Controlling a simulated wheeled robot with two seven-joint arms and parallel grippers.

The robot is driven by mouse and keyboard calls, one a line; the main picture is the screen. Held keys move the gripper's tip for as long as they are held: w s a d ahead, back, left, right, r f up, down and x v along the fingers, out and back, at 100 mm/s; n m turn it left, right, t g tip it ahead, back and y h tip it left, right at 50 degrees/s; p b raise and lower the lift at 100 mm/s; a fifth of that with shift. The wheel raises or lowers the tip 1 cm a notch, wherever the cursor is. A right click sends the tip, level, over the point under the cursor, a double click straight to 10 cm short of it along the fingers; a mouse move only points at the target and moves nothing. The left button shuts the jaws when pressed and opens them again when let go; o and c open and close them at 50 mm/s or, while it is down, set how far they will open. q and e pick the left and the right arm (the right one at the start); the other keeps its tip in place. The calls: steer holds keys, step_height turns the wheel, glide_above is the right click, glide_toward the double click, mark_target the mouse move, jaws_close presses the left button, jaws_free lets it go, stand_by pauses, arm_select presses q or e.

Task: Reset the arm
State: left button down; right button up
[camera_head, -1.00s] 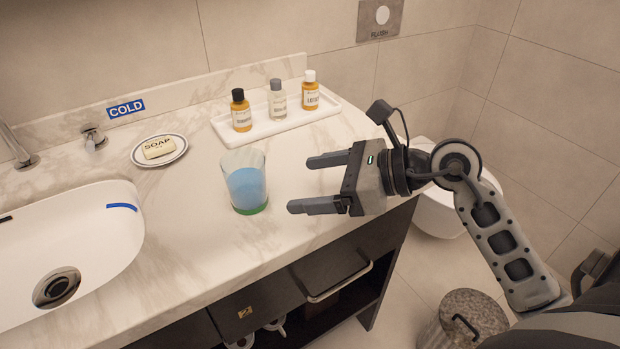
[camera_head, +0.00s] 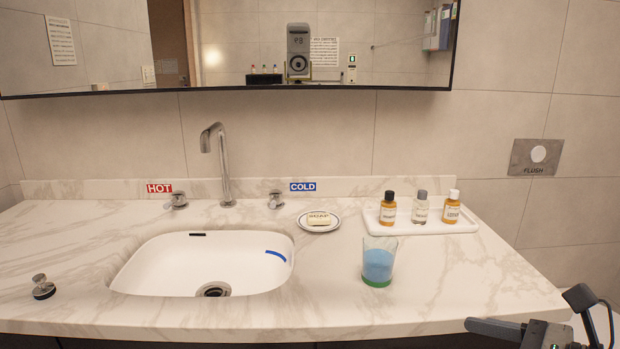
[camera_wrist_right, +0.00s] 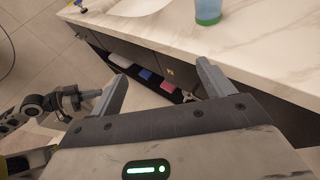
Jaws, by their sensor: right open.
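My right gripper (camera_head: 500,328) shows only in part at the lower right corner of the head view, in front of the counter's right end. In the right wrist view its two fingers (camera_wrist_right: 163,75) are spread wide with nothing between them. It is apart from the glass of blue liquid (camera_head: 378,263), which stands upright on the marble counter. The glass also shows at the top of the wrist view (camera_wrist_right: 208,12). My left gripper (camera_wrist_right: 85,102) shows small at the left of the wrist view, and its jaws cannot be made out.
The marble counter (camera_head: 450,290) holds a sink (camera_head: 160,265), a faucet (camera_head: 222,165), a soap dish (camera_head: 318,222) and a white tray (camera_head: 400,228) with three bottles. A black-topped knob (camera_head: 42,287) is at the left. Dark drawers and an open shelf lie below the counter.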

steer(key=a+r+m+t+y+p, duration=0.1)
steer(key=a+r+m+t+y, duration=0.35)
steer(key=m, duration=0.65)
steer(key=d+f+m+t+h+p, duration=0.15)
steer(key=f+m+h, duration=0.3)
steer(key=m, duration=0.55)
steer(key=d+f+m+t+h, duration=0.25)
steer(key=m+h, duration=0.25)
steer(key=m, duration=0.4)
steer(key=s+a+f+m+g, duration=0.3)
steer(key=f+m, duration=0.3)
steer(key=f, duration=0.2)
steer(key=s+a+f+m+g+h, duration=0.1)
steer(key=s+a+f+m+g, duration=0.2)
steer(key=f, duration=0.6)
steer(key=s+m+g, duration=0.1)
steer(key=s+m, duration=0.1)
steer(key=m, duration=0.1)
steer(key=shift+a+f+h+p, duration=0.2)
steer(key=shift+a+h+p, duration=0.1)
steer(key=shift+a, duration=0.1)
steer(key=shift+g, duration=0.25)
